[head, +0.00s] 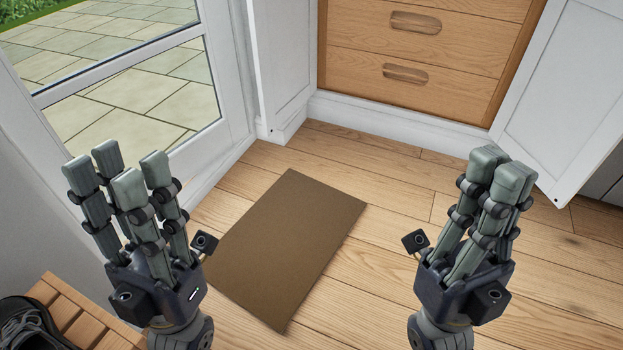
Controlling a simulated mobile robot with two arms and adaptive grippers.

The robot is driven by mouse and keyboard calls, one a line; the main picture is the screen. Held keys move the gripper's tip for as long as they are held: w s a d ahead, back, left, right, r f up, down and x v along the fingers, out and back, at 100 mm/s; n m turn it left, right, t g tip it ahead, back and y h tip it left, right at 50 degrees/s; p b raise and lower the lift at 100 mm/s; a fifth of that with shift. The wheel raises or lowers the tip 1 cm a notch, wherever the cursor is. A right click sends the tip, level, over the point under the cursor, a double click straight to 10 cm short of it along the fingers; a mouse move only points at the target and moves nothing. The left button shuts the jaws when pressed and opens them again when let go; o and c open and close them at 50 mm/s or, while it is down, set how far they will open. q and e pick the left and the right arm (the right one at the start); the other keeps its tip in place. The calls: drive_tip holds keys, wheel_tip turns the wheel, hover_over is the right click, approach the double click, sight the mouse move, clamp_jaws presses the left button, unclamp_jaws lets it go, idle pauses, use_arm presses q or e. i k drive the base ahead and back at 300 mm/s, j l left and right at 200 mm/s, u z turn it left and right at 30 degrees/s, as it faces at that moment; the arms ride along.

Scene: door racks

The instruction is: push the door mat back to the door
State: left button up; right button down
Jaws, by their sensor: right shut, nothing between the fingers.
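The door mat (290,245) is a plain brown rectangle lying flat on the wooden floor, between my two grippers in the picture. A strip of bare floor separates its left edge from the white-framed glass door (215,75) at the left. My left gripper (129,168) is open and empty, its fingers spread, in front of the door's lower part. It hides part of the door and may cover the mat's near left corner. My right gripper (496,170) is shut and empty, to the right of the mat and apart from it in the picture.
A wooden drawer unit (415,45) with white open doors stands at the back; its right door (555,95) reaches over the floor. A slatted wooden rack (75,315) with dark shoes (30,325) is at the lower left. Floor right of the mat is clear.

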sight(267, 263)
drive_tip(key=i+l+u, duration=0.25)
drive_tip(key=u, duration=0.2)
drive_tip(key=i+l+u, duration=0.2)
drive_tip(key=l+u, duration=0.25)
drive_tip(key=i+l+u, duration=0.15)
drive_tip(key=l+u, duration=0.3)
drive_tip(key=i+l, duration=0.1)
drive_tip(key=l, duration=0.4)
drive_tip(key=i+l+u, duration=0.1)
drive_tip(key=l, duration=0.4)
drive_tip(key=i+l, duration=0.1)
drive_tip(key=l, duration=0.85)
drive_tip(key=i+u, duration=0.05)
drive_tip(key=i, duration=0.05)
